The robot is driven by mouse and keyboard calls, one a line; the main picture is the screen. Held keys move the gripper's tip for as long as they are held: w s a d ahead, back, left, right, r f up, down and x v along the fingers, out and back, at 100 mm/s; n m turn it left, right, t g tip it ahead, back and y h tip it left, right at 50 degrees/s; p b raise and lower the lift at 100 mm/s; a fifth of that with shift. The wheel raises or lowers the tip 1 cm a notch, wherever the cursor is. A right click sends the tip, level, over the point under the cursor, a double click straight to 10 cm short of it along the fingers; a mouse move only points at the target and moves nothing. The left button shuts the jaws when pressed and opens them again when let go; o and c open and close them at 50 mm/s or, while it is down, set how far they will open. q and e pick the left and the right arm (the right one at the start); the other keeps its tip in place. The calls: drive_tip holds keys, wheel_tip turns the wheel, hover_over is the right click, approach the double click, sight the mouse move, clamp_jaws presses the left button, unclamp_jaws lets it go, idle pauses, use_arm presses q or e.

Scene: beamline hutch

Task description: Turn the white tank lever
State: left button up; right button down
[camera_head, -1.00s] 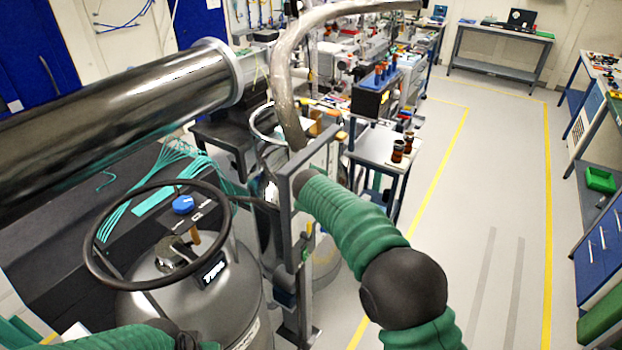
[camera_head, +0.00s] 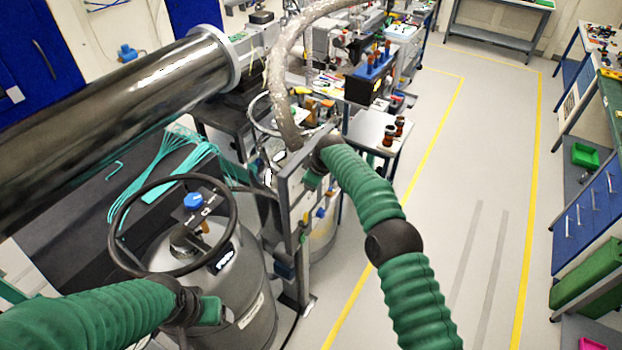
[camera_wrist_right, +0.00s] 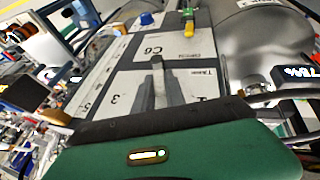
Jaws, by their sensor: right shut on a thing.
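An upright grey-framed panel (camera_head: 290,185) stands right of the silver tank (camera_head: 235,285). My right gripper (camera_head: 314,180) is at the panel's face in the head view. In the right wrist view, the white-labelled panel (camera_wrist_right: 118,75) carries a "C6" mark, a yellow-green lever (camera_wrist_right: 188,25) and a blue knob (camera_wrist_right: 146,18). My right gripper's grey fingers (camera_wrist_right: 157,82) are shut on a small lever at the panel, mostly hidden by them. Its colour and turn angle cannot be told. My left gripper (camera_head: 212,311) is low in front of the silver tank, its jaws unclear.
The silver tank has a dark ring handle (camera_head: 122,252) and a blue knob (camera_head: 194,201) on top. A large metal cylinder (camera_head: 110,125) and a thick silver hose (camera_head: 280,85) are close by. A small table (camera_head: 370,128) holds brown bottles. Floor at right is clear.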

drive_tip(key=shift+w+r, duration=0.25)
drive_tip(key=shift+r, duration=0.1)
idle(0.3)
drive_tip(key=c, duration=1.4)
unclamp_jaws()
drive_tip(key=shift+f, duration=0.1)
drive_tip(key=shift+a+f, duration=0.1)
drive_tip(key=shift+a, duration=0.05)
drive_tip(key=shift+s+b, duration=0.1)
drive_tip(key=shift+b, duration=0.25)
drive_tip(key=b+v, duration=0.6)
drive_tip(key=v, duration=1)
drive_tip(key=shift+r+b, duration=0.3)
drive_tip(key=shift+b, duration=0.1)
